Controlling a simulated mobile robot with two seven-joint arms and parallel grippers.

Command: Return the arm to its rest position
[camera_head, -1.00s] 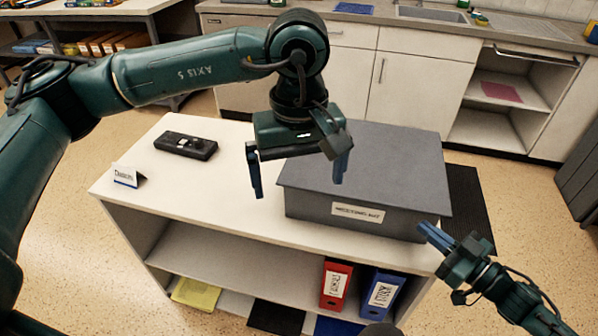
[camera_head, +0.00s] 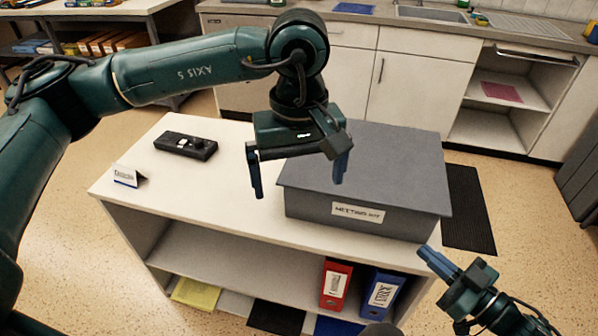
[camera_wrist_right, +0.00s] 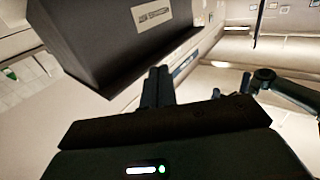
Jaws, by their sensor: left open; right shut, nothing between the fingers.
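My left gripper (camera_head: 298,178) hangs above the white shelf unit's top, to the left of and partly in front of the grey box. Its two blue fingers are spread and empty. My right gripper (camera_head: 438,264) is at the lower right, in front of the unit's right end and apart from the box. Its fingers are together with nothing between them. In the right wrist view its closed fingers (camera_wrist_right: 158,86) point toward the grey box.
The lidded grey box (camera_head: 365,180) stands on the white shelf unit (camera_head: 225,200). A black device (camera_head: 186,146) and a small sign (camera_head: 128,176) stand to its left. Red (camera_head: 336,285) and blue (camera_head: 382,292) binders sit below. A counter (camera_head: 430,25) runs along the back.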

